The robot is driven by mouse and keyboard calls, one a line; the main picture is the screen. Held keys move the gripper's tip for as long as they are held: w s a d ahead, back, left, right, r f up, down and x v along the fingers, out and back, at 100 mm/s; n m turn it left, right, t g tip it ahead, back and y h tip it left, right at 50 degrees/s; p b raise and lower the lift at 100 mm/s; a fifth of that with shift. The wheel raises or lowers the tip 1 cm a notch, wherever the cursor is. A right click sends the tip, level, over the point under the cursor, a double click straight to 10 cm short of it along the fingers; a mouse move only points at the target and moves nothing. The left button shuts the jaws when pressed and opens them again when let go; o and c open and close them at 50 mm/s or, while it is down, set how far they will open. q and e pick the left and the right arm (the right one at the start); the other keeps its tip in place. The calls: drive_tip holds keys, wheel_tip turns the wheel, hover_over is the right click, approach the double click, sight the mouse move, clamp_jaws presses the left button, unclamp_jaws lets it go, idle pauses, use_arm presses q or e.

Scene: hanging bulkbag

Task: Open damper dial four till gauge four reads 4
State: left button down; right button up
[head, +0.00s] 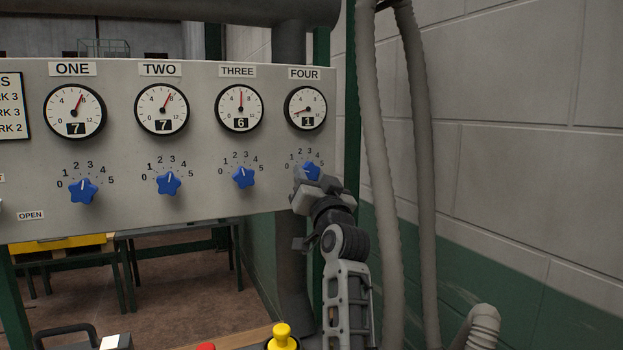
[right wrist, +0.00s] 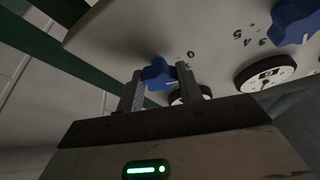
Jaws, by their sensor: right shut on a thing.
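Damper dial four (head: 312,171) is a blue star-shaped knob on the grey panel, below gauge four (head: 305,109). Gauge four's number window shows 1, and its red needle points left and slightly down. My right gripper (head: 305,184) is at dial four and hides its lower part and some of its scale. In the right wrist view, dial four (right wrist: 158,73) sits between the two fingers of the right gripper (right wrist: 159,88), which is shut on it. I cannot read dial four's setting because its pointer mark is not clear. My left gripper is not in view.
Gauges one (head: 75,111) and two (head: 162,108) show 7; gauge three (head: 240,108) shows 6. Dial three (head: 243,177) is left of my right gripper. Grey hoses (head: 424,150) hang right of the panel. A yellow knob (head: 283,338) stands below.

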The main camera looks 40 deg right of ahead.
drive_tip(key=shift+a+m+g+h, duration=0.1)
drive_tip(key=shift+m+g+h, duration=0.5)
drive_tip(key=shift+m, duration=1.15)
drive_tip(key=shift+a+m+g+h, duration=0.1)
drive_tip(key=shift+m+g+h, duration=0.45)
drive_tip(key=shift+m, duration=1.2)
drive_tip(key=shift+g, duration=0.25)
drive_tip(key=o, duration=1)
use_arm(q)
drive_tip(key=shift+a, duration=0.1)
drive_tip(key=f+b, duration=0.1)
drive_tip(key=b, duration=0.1)
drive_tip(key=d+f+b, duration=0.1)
drive_tip(key=b, duration=0.1)
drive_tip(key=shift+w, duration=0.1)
use_arm(e)
drive_tip(key=v, duration=1.6)
